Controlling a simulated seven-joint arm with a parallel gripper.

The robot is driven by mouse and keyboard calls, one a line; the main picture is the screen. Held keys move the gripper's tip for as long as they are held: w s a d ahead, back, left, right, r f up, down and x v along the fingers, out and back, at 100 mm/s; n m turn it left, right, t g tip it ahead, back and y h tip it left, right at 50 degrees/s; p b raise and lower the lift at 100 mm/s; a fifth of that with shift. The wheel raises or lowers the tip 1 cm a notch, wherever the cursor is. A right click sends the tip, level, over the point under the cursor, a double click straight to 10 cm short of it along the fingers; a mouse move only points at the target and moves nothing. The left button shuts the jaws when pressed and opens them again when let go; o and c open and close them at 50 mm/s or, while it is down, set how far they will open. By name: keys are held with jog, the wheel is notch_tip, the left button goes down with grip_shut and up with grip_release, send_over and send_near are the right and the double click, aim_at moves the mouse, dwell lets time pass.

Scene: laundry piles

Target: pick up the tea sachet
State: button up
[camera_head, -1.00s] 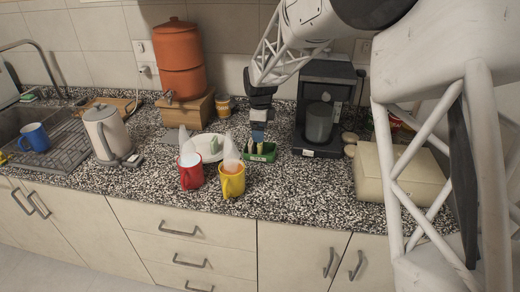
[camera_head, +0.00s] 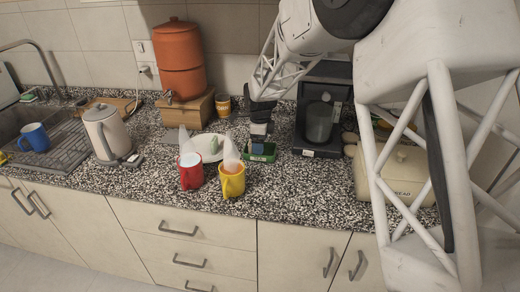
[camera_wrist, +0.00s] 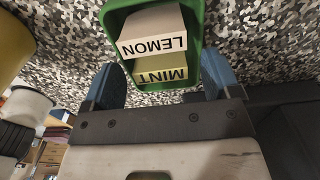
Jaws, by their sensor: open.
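The tea sachets stand in a small green holder (camera_head: 262,157) on the counter. In the wrist view, a pale sachet marked LEMON (camera_wrist: 152,35) and a yellow-green sachet marked MINT (camera_wrist: 160,72) sit inside the green holder (camera_wrist: 112,18). The MINT sachet is nearer my gripper. My gripper (camera_wrist: 162,78) is open, with one blue fingertip on each side of the MINT end of the holder. In the head view, my gripper (camera_head: 259,138) is directly above the holder and hides most of the sachets. Whether the fingers touch anything cannot be told.
A black coffee machine (camera_head: 338,80) stands close on the right. A white plate (camera_head: 205,155), a red mug (camera_head: 190,180) and a yellow mug (camera_head: 232,186) are on the left. A cream bread box (camera_head: 405,172) is farther right. The counter in front of the holder is clear.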

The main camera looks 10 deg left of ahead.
dwell(0.3)
jog(key=c, duration=1)
jog(key=shift+r, duration=0.15)
jog(key=shift+r, duration=1.45)
jog(key=shift+s+r, duration=0.2)
jog(key=shift+r, duration=0.05)
jog(key=s+d, duration=0.3)
jog(key=s, duration=0.4)
jog(key=s+d+r, duration=0.1)
jog(key=s+d, duration=0.2)
jog(key=s, duration=0.4)
jog(key=shift+s+r, duration=0.15)
jog(key=shift+s, duration=0.05)
jog(key=shift+d, duration=0.1)
